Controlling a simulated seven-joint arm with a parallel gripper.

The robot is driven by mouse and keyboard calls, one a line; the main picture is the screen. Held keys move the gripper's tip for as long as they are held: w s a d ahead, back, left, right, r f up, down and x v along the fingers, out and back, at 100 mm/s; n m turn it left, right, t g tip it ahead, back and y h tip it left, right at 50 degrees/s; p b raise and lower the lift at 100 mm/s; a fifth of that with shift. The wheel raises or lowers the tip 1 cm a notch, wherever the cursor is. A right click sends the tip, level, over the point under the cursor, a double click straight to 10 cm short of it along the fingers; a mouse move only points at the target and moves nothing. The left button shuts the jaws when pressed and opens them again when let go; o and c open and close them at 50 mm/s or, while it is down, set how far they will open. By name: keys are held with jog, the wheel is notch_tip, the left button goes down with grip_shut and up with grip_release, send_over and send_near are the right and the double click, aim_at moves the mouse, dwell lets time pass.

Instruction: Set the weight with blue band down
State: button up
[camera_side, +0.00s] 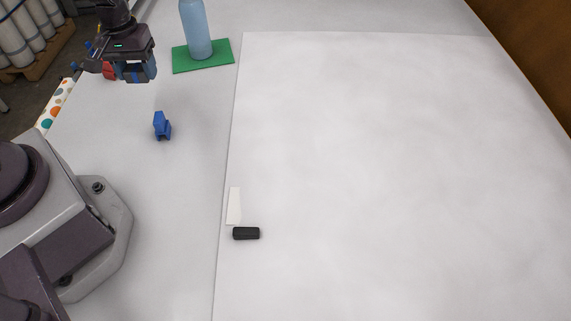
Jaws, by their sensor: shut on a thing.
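My gripper (137,70) is at the upper left, above the light table. It is shut on the weight with blue band (139,77), a dark block with a blue stripe. Only part of the weight shows between the fingers. The weight seems to be above the table, but I cannot tell whether its underside touches. A second dark block (246,233) lies at the lower left edge of the large white sheet (400,150), beside a narrow off-white strip (234,206).
A blue bottle (195,30) stands on a green mat (218,63) right of my gripper. A small blue object (161,126) sits below it on the table. A red object (109,70) is partly hidden behind my gripper. Most of the sheet is clear.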

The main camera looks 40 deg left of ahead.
jog(key=w+d+r+m, duration=0.15)
jog(key=d+m, duration=0.35)
jog(key=d, duration=0.7)
jog(key=w+d+m, duration=0.2)
jog(key=d+m, duration=0.2)
jog(key=d, duration=0.9)
jog(key=s+d+r+m, duration=0.1)
jog(key=s+d+m, duration=0.4)
jog(key=d, duration=0.4)
jog(key=s+d+r+m, duration=0.1)
jog(key=s+d+m, duration=0.2)
jog(key=s+d, duration=0.5)
send_over(332, 266)
jog(key=shift+m, duration=0.3)
jog(key=f, duration=0.9)
jog(key=shift+s+a+f, duration=0.15)
jog(key=shift+s+a, duration=0.15)
jog(key=shift+a, duration=0.1)
jog(key=shift+w+d+f, duration=0.25)
jog(key=shift+d+f, duration=0.05)
jog(key=shift+f, duration=1.7)
jog(key=shift+f, duration=0.1)
